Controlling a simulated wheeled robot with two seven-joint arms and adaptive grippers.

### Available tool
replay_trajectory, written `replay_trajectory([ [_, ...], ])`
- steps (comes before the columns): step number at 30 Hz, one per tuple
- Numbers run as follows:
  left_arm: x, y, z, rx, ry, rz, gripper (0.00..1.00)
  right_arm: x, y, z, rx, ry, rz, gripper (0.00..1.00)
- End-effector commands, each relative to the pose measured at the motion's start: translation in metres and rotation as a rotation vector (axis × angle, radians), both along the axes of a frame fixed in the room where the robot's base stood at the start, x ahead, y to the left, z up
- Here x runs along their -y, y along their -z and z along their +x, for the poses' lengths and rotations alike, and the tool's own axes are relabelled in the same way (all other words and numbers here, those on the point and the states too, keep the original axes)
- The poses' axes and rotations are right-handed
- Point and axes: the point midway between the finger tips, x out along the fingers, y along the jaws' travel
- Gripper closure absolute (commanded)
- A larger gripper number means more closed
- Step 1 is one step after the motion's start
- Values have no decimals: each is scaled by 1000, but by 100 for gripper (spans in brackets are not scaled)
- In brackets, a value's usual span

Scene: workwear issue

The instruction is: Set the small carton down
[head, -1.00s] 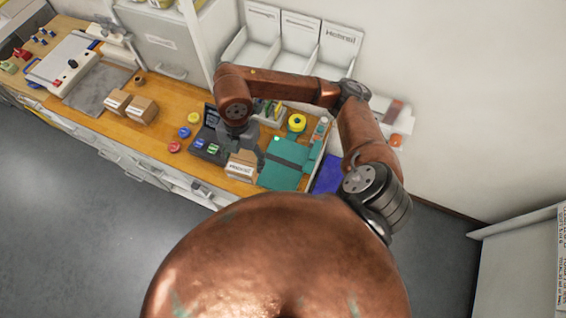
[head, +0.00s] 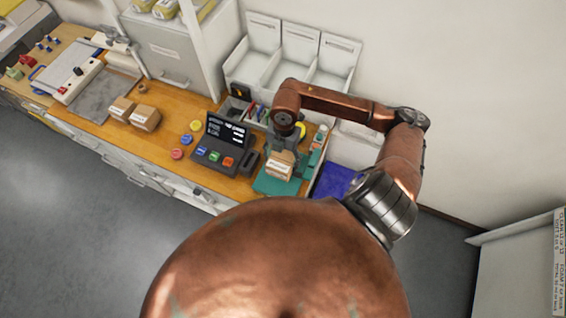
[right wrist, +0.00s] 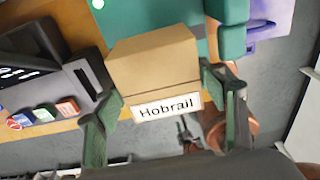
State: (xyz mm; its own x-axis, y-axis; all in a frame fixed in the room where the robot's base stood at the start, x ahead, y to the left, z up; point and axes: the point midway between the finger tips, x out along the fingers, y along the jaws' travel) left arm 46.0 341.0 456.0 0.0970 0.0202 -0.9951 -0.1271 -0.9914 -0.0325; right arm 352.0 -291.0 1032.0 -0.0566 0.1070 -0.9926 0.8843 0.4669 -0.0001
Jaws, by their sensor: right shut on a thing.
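I cannot tell whether the carton touches the cloth.
A dark terminal (head: 222,143) with coloured buttons stands left of the carton. Two brown cartons (head: 145,118) sit further left on the wooden counter (head: 178,103). White bins (head: 290,62) stand behind. A blue item (head: 335,180) lies at right.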

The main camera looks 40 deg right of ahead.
Motion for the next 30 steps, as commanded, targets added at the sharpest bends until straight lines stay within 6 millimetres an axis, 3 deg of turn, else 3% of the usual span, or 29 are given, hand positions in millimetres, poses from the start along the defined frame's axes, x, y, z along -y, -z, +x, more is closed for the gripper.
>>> replay_trajectory([
  [11, 0, -13, 1, 1, 0, 0, 60, 6, 35, -1, 0, 1, 2, 66],
  [21, 1, -9, 1, 2, 0, -1, 60, 6, 41, 0, 2, -1, 1, 66],
  [22, 1, -9, 1, 2, -1, -1, 60, 6, 41, -1, 1, -1, 1, 35],
  [30, 1, -10, 2, 3, -1, -1, 60, 6, 40, 0, 1, -1, 0, 18],
])
